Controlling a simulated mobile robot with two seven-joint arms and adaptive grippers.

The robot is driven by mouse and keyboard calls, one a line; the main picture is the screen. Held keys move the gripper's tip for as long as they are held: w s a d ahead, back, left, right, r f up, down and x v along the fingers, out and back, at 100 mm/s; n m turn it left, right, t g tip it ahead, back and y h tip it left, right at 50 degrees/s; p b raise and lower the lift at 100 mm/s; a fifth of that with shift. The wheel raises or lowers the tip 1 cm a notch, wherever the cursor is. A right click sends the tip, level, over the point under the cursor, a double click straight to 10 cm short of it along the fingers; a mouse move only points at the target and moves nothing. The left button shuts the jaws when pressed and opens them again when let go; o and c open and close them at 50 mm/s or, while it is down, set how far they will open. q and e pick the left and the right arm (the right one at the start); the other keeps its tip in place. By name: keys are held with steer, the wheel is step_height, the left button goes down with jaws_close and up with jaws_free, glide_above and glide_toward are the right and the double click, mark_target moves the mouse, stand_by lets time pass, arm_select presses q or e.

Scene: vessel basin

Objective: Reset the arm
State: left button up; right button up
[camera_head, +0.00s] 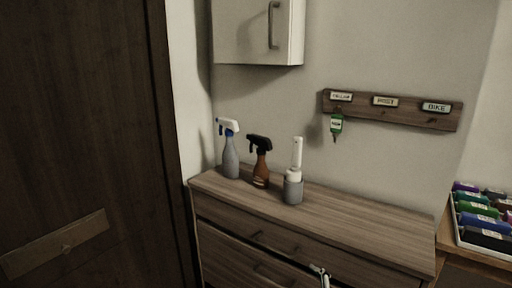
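No whole arm or gripper shows in the head view. A small pale and dark part (321,274) pokes up at the bottom edge, in front of the dresser drawers, right of centre. It may be the tip of my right gripper. Too little of it shows to tell if it is open or shut, and nothing is seen held in it. My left gripper is not in view.
A wooden dresser (370,216) carries a grey spray bottle (231,158), a brown spray bottle (261,168) and a white brush in a grey holder (293,188). A dark door (75,110) stands left, a crate (482,250) right.

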steer(key=s+d+f+m, duration=0.3)
steer(key=s+d+f, duration=0.1)
steer(key=s+f, duration=0.7)
steer(key=s+d+f+m+g+p, duration=0.1)
steer(key=s+d+f+m, duration=0.2)
steer(key=s+f, duration=0.8)
steer(key=shift+d+f+m+g, duration=0.15)
steer(key=shift+d+m+g, duration=0.15)
steer(key=shift+d, duration=0.95)
steer(key=shift+w, duration=0.1)
